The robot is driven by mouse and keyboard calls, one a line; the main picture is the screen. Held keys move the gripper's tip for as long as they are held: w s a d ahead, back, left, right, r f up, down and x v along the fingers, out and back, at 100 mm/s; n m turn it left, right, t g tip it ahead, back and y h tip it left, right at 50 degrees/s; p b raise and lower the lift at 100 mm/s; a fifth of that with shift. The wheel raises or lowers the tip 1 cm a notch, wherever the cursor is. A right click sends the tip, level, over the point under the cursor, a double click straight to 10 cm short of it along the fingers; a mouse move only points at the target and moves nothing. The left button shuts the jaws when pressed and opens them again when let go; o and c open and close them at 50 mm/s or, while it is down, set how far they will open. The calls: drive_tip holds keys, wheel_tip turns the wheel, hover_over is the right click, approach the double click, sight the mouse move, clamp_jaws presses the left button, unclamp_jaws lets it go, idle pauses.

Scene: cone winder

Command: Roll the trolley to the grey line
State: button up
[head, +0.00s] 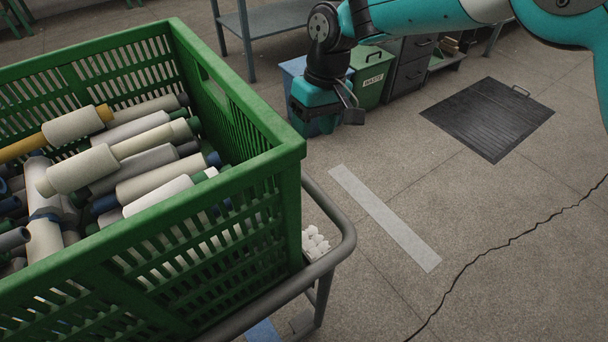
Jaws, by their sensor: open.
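The trolley (347,243) shows as a grey tubular rail and a leg at the lower middle. A large green crate (287,160) full of yarn cones and tubes rides on it. The pale grey line (385,217) is a straight strip on the floor, right of the trolley and apart from it. My gripper (350,108) hangs from the teal arm at the upper middle, beyond the trolley rail. It is open and empty, touching neither rail nor crate. The trolley's wheels are hidden or out of the frame.
A dark floor grate (488,118) with a handle lies at the upper right. A green waste bin (372,77) and a blue bin (300,68) stand behind my gripper. A blue floor mark (262,332) shows below the rail. A crack (510,242) crosses the open floor at right.

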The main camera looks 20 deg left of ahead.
sight(304, 173)
drive_tip(key=f, duration=0.4)
drive_tip(key=s+a+f+b, duration=0.1)
drive_tip(key=f, duration=0.3)
drive_tip(key=f+b, duration=0.1)
drive_tip(key=f, duration=0.3)
drive_tip(key=shift+s+a, duration=0.25)
drive_tip(key=shift+s, duration=0.15)
drive_tip(key=shift+c, duration=0.5)
clamp_jaws()
